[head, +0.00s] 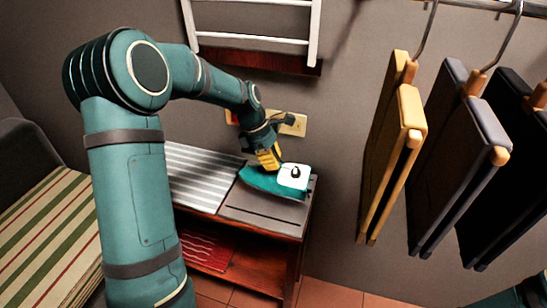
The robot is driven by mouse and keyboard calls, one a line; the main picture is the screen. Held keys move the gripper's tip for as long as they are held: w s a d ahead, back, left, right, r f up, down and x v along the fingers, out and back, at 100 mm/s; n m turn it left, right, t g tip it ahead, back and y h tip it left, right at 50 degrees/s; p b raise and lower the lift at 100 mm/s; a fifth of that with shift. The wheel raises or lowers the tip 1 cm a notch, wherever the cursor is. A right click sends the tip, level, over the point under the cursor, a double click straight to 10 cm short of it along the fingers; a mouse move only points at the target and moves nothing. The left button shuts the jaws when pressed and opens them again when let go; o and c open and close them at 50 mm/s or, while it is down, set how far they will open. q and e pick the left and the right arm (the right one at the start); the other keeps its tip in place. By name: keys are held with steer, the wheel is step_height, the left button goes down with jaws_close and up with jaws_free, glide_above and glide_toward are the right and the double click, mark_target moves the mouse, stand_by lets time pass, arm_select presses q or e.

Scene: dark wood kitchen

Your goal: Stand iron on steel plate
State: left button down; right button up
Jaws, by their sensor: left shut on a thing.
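The iron (262,182) has a teal body and a white end panel with a dark knob. It is at the right part of a small wooden table, over the grey steel plate (250,217). My left gripper (270,160) comes down from above and is shut on the iron, with yellow showing at the grip. The iron looks low and roughly level, but I cannot tell whether it touches the plate. The gripper hides part of the iron's top. My right gripper is not in view.
A grey-and-white striped cover (195,172) lies on the table's left part. A red cloth (208,248) lies on the shelf below. A wall socket (293,124) and a white rack (255,40) are behind. Folded trousers on hangers (395,150) hang at right. A striped seat (45,235) stands left.

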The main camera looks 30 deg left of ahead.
mark_target(273, 174)
arm_select(q)
steer(key=shift+w+f+b, duration=0.1)
steer(key=shift+f+b, duration=0.65)
steer(key=shift+f, duration=2)
steer(key=c, duration=1)
jaws_free()
steer(key=p+v, duration=0.3)
steer(key=v, duration=0.9)
